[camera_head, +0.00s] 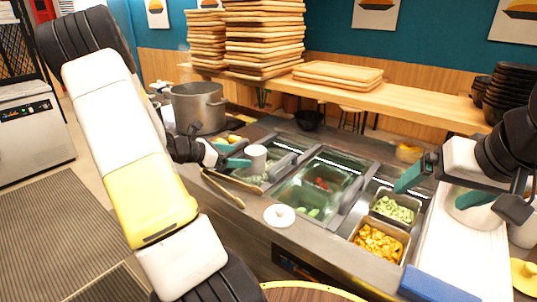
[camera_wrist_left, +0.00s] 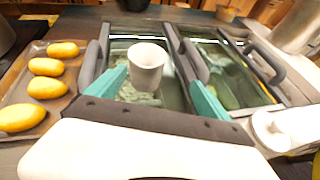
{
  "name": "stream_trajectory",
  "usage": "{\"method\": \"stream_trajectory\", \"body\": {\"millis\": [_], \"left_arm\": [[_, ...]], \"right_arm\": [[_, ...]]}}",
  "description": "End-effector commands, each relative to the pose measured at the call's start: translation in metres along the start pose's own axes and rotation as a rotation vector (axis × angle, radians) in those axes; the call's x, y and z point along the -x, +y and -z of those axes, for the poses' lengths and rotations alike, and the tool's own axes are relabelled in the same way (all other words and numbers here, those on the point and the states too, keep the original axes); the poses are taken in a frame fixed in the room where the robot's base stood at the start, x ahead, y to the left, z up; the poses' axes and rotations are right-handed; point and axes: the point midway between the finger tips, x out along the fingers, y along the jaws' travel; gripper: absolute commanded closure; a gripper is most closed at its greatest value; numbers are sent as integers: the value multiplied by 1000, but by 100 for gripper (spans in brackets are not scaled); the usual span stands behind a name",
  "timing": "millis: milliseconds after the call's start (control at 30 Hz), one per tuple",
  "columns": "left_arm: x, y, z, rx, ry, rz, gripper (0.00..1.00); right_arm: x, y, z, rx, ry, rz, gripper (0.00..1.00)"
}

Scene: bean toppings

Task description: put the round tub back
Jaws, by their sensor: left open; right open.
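A small white round tub (camera_head: 256,158) stands over the left part of the counter's topping wells. In the left wrist view the white tub (camera_wrist_left: 147,66) sits ahead, between the lines of my teal fingers, with a gap on either side. My left gripper (camera_head: 234,153) is open beside it; I cannot tell whether either finger touches it. My right gripper (camera_head: 440,188) is open at the right, above the counter. A larger white round container (camera_head: 468,214) shows partly behind its finger. I cannot tell which one the task names.
A white round lid (camera_head: 279,216) lies on the front ledge, near tongs (camera_head: 222,189). Glass-covered wells (camera_head: 318,185) fill the middle. Trays of green pieces (camera_head: 393,209) and yellow cubes (camera_head: 379,243) lie right. A pot (camera_head: 197,107) stands behind. Yellow items (camera_wrist_left: 47,67) sit on a left tray.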

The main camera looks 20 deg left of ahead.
Motion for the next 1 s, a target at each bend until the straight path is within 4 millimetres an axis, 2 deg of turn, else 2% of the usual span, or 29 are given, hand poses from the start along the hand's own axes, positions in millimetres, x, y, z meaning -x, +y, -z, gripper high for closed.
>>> {"method": "stream_trajectory", "body": {"millis": [33,100,233,400,500,600,700,833,1000], "left_arm": [[-5,-19,-18,-90,22,48,9],[-10,-53,-43,-256,64,133,9],[-6,-127,-82,-637,147,309,9],[21,-209,-112,-1143,224,502,9],[45,-246,-121,-1440,257,591,9],[72,-275,-127,-1735,280,660,9],[97,-294,-130,-2012,298,702,9],[123,-306,-131,-2295,315,724,9],[140,-310,-131,-2491,331,726,9]], "right_arm": [[0,0,0,0,0,0,6],[0,0,0,0,0,0,6],[0,0,0,0,0,0,6],[0,0,0,0,0,0,6],[0,0,0,0,0,0,6],[0,0,0,0,0,0,6],[0,0,0,0,0,0,6],[0,0,0,0,0,0,6],[0,0,0,0,0,0,6]]}}
